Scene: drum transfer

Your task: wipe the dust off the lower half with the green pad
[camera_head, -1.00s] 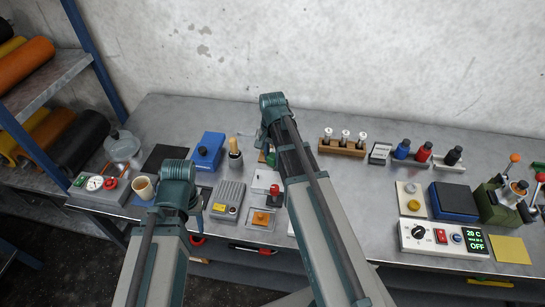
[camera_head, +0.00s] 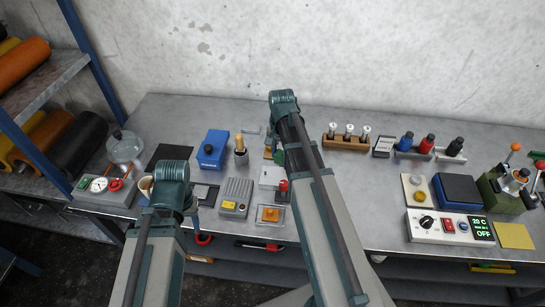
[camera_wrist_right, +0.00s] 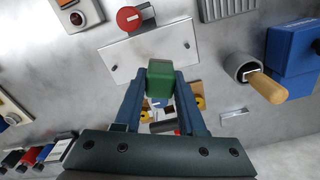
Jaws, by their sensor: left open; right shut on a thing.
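My right gripper (camera_wrist_right: 160,95) is shut on a green pad (camera_wrist_right: 160,78), a small block held between its two blue fingers. In the right wrist view the pad overlaps the edge of a pale plate (camera_wrist_right: 125,62) with small screws; I cannot tell if it touches. The plate also shows in the head view (camera_head: 271,178), right of the grey ribbed box. No distinct dust can be made out on it. A bit of green pad shows beside my right arm in the head view (camera_head: 279,158). My left gripper (camera_head: 192,206) is open and mostly hidden by its arm.
A red knob (camera_wrist_right: 129,18) stands at the plate's edge. A blue box (camera_head: 213,149) and a cup with a wooden handle (camera_head: 240,157) stand left of the pad. A tube rack (camera_head: 346,143) is to the right. Bare bench (camera_head: 360,195) lies right of my right arm.

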